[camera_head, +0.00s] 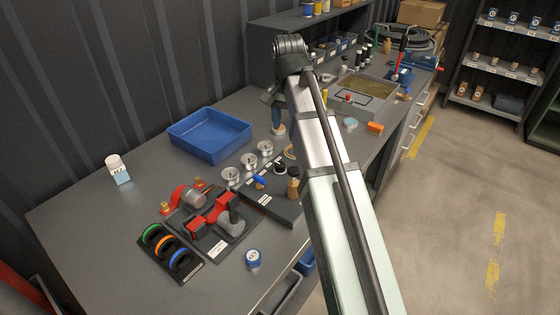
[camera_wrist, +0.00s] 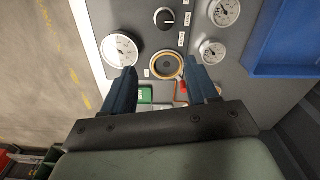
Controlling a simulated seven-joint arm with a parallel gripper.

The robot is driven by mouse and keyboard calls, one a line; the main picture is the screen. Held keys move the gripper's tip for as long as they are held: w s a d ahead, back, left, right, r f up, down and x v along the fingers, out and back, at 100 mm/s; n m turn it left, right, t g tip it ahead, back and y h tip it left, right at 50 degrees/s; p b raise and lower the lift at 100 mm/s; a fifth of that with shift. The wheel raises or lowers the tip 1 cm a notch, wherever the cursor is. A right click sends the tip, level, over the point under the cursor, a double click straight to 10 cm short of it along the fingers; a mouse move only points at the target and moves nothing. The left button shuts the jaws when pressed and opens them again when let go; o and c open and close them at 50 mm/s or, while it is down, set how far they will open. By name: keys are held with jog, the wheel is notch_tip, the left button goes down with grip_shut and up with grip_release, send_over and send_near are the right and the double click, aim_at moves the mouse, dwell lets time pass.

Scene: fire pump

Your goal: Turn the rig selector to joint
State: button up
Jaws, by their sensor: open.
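The rig selector appears to be the round black knob (camera_wrist: 164,18) with a white pointer mark, at the top of the wrist view. Several small white labels (camera_wrist: 183,22) stand to its right; their words are too small to read. My gripper (camera_wrist: 163,72) is open and empty, its two dark blue fingers spread apart. The fingertips are on either side of a tan-ringed round fitting (camera_wrist: 166,66), below the selector in the picture and apart from it. In the head view my gripper (camera_head: 278,128) hangs over the bench behind the gauges. I cannot surely pick out the selector there.
A large gauge (camera_wrist: 122,50) and two smaller gauges (camera_wrist: 224,12) flank the selector. A blue tray (camera_head: 210,135) stands at the back left of the bench. A red-and-black tool (camera_head: 217,215) and coloured rings (camera_head: 168,248) lie in front.

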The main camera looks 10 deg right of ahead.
aim_at(280, 164)
jog(key=shift+n, duration=0.3)
jog(key=f, duration=0.4)
jog(key=a+f, duration=0.1)
jog(key=f, duration=0.3)
jog(key=s+a+f, duration=0.1)
jog(key=f, duration=0.3)
jog(key=shift+a+f, duration=0.2)
jog(key=shift+f, duration=0.15)
jog(key=c, duration=1.1)
